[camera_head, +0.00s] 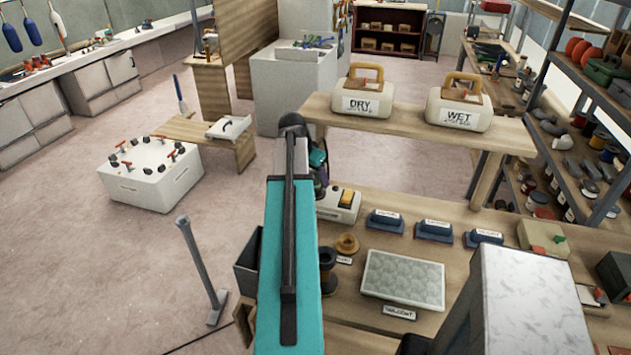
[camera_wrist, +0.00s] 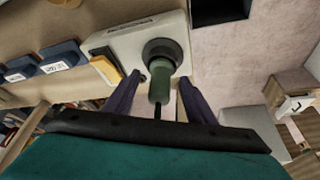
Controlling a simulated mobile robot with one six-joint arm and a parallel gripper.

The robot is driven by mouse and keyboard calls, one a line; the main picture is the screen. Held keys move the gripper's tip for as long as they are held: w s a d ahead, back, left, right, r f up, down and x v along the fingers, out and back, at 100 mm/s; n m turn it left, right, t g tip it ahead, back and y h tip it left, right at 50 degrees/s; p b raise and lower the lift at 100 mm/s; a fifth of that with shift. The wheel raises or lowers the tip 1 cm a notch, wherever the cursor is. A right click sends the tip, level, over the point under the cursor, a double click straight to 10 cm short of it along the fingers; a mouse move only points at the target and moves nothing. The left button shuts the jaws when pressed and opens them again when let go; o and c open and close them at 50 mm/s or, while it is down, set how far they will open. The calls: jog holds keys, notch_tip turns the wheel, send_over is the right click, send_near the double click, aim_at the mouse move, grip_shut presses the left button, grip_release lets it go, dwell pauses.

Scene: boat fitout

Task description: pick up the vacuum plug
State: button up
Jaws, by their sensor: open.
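The wrist view shows a green plug (camera_wrist: 160,88) with a dark round collar, which looks like the vacuum plug, at a white box (camera_wrist: 128,45) with a yellow-orange switch. My gripper (camera_wrist: 160,80) is open, with one purple finger on each side of the plug. The fingers appear apart from it; exact depth cannot be told. In the head view the white box (camera_head: 330,208) stands on the wooden bench, and my arm hides the plug and most of the gripper.
Blue labelled blocks (camera_head: 385,221), a brown spool (camera_head: 347,244) and a pale textured panel (camera_head: 403,278) share the bench. A raised shelf (camera_head: 400,123) bears the DRY box (camera_head: 368,98) and WET box (camera_head: 459,104). A dark open bin (camera_head: 247,268) is left of my arm.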

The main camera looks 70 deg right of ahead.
dwell(0.4)
jog(key=c, duration=1.2)
jog(key=shift+c, duration=0.4)
jog(key=shift+r, duration=0.15)
jog(key=shift+r+b, duration=0.85)
jog(key=shift+r, duration=0.6)
jog(key=shift+w+a+r, duration=0.1)
jog(key=shift+a, duration=0.25)
jog(key=w+a+b, duration=0.2)
jog(key=a, duration=0.5)
jog(key=w+a+r+b, duration=0.1)
jog(key=w+a+b, duration=0.1)
jog(key=a, duration=0.5)
jog(key=shift+w+a+r, duration=0.2)
jog(key=shift+a+r, duration=0.1)
jog(key=shift+a, duration=0.05)
jog(key=shift+r, duration=0.2)
